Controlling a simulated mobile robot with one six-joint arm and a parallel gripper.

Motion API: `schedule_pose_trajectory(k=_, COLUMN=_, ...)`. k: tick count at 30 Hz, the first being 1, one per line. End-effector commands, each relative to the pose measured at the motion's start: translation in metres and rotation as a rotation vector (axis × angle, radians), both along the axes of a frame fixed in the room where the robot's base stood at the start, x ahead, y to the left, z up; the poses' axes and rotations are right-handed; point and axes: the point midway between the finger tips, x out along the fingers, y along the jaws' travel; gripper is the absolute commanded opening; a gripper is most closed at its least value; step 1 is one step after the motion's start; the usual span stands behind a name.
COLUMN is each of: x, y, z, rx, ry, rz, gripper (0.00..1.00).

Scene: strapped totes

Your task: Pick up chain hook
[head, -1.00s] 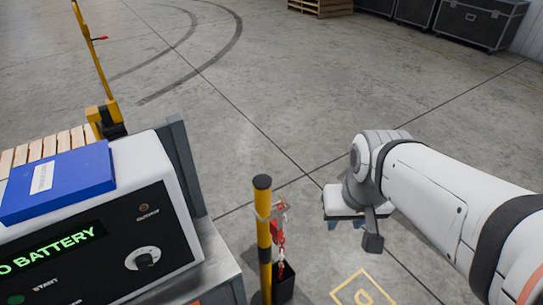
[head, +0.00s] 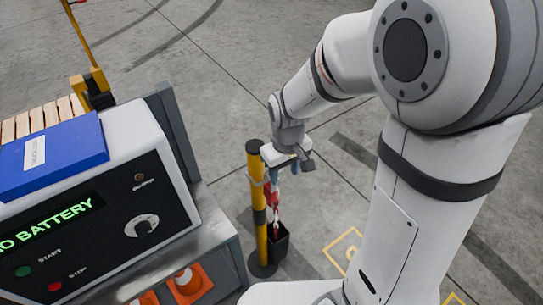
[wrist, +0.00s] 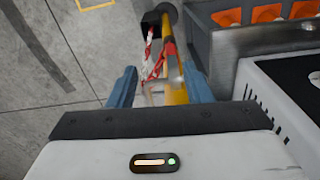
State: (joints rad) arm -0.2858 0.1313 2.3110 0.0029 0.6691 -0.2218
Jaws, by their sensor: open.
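The red chain hook (head: 271,195) hangs beside a yellow and black post (head: 258,205), with red and white chain (wrist: 151,45) below it. My gripper (head: 284,172) is beside the top of the post, just above the hook, with its fingers pointing down. In the wrist view my gripper (wrist: 160,82) is open, its two blue fingers apart, with the post and the red part showing between them. I cannot tell whether a finger touches the hook. The gripper partly hides the hook's upper end in the head view.
A black bin (head: 281,240) stands at the post's foot, under the chain. A battery charger (head: 120,215) with a blue binder (head: 52,155) sits on a grey cart at left. Orange cones (head: 190,281) are on its lower shelf.

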Motion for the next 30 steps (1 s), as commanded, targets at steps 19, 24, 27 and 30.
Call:
schedule_pose_trajectory(k=19, x=0.012, y=0.024, z=-0.071, rx=-0.009, ry=0.034, rz=0.087, gripper=0.45)
schedule_pose_trajectory(k=24, x=0.014, y=0.026, z=-0.094, rx=-0.009, ry=0.034, rz=0.086, gripper=0.45)
schedule_pose_trajectory(k=27, x=0.014, y=0.027, z=-0.101, rx=-0.009, ry=0.032, rz=0.087, gripper=0.45)
schedule_pose_trajectory(k=30, x=0.014, y=0.027, z=-0.104, rx=-0.008, ry=0.03, rz=0.087, gripper=0.45)
